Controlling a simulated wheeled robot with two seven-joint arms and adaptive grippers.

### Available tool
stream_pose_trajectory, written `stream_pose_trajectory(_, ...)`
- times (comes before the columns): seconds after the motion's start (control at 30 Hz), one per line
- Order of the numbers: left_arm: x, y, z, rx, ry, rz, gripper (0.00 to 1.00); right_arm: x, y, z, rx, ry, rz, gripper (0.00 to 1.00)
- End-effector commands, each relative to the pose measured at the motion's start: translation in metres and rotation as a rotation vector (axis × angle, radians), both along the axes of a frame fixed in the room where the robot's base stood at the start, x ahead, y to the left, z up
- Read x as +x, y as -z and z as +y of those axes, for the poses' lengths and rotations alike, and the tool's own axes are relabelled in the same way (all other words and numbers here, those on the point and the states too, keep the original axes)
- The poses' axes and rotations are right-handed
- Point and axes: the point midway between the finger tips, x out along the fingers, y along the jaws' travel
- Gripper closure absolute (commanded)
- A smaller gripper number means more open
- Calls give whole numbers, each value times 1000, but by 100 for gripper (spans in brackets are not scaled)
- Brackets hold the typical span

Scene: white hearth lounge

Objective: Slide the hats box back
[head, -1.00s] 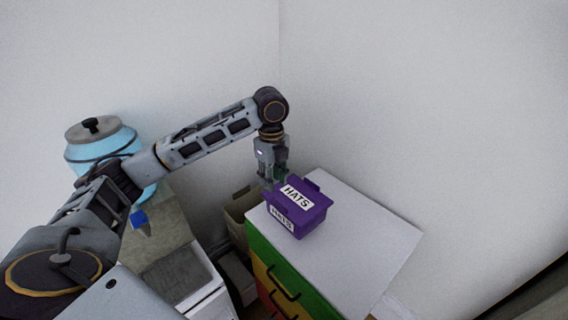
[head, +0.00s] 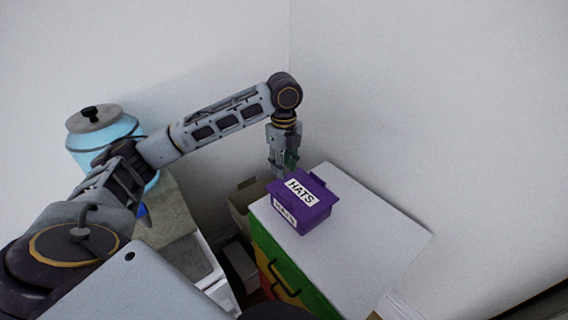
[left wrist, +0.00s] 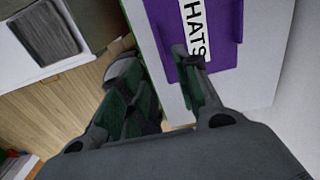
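The purple hats box (head: 303,207), with white HATS labels on its lid and front, sits on the white top of a cabinet (head: 360,240). My left gripper (head: 283,168) points down at the box's far left side in the head view. In the left wrist view the box (left wrist: 226,52) is at the upper right. The left gripper (left wrist: 153,62) is open there, with nothing between its fingers; one finger overlaps the box's edge and the other is beyond the cabinet top. I cannot tell whether the finger touches the box. My right gripper is not in view.
The cabinet has green, yellow and red fronts with dark handles. White walls stand behind and to the right. A beige bin (head: 241,198) is left of the cabinet, and a blue jar (head: 103,135) stands farther left. The cabinet top right of the box is clear.

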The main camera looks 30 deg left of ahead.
Motion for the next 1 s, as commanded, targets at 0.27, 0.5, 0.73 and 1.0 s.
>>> stream_pose_trajectory(0.27, -1, 23, 0, 1, 0, 3, 68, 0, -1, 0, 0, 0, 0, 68)
stream_pose_trajectory(0.5, -1, 51, 0, 1, 0, 3, 68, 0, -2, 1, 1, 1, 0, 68)
stream_pose_trajectory(0.73, -1, 79, 0, 1, 0, 2, 68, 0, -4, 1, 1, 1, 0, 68)
stream_pose_trajectory(1.0, -1, 111, 0, 1, 1, 3, 68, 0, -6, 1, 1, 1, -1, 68)
